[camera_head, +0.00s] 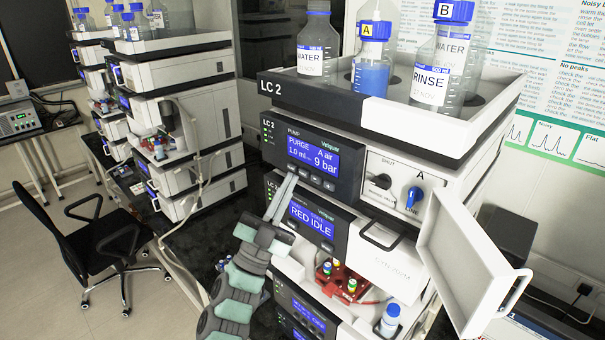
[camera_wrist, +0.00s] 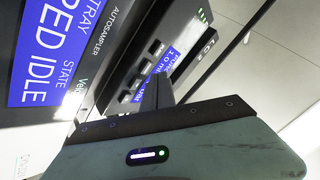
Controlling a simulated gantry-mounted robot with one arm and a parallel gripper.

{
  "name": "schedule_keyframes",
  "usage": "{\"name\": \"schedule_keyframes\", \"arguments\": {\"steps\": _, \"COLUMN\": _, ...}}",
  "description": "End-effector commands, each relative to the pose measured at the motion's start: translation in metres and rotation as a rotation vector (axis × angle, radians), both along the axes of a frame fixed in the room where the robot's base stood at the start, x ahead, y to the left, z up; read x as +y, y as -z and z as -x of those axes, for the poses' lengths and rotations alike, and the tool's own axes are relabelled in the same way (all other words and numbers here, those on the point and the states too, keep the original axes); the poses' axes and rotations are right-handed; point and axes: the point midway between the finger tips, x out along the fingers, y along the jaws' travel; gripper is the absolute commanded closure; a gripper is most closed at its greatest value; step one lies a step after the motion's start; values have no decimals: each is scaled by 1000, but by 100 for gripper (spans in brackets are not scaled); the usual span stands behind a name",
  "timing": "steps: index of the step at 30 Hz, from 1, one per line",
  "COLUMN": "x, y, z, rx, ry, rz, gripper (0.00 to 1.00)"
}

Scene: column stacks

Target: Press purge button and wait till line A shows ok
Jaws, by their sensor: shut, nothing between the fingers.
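The pump module of the LC 2 stack has a blue screen (camera_head: 313,155) reading "PURGE", "1.0 ml", "A air" and "9 bar". A row of small dark buttons (camera_head: 316,179) runs below it; the button row also shows in the wrist view (camera_wrist: 145,68). My gripper (camera_head: 292,177) is shut and empty, its fingertips at the left end of that row. They hide part of that end, and I cannot tell if they touch a button. In the wrist view my fingers (camera_wrist: 156,88) cover part of the pump screen (camera_wrist: 172,58).
A white door (camera_head: 465,260) stands open at the right, beside the pump's blue knob (camera_head: 413,197) marked A. Bottles stand in the top tray (camera_head: 440,125). A chair (camera_head: 95,240) and another stack (camera_head: 185,105) are at the left.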

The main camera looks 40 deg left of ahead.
Motion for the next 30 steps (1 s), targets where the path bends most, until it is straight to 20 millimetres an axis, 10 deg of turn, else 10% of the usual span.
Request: {"name": "schedule_keyframes", "arguments": {"steps": 30, "x": 4, "y": -1, "z": 50, "rx": -2, "ry": 1, "rz": -1, "gripper": 100}}
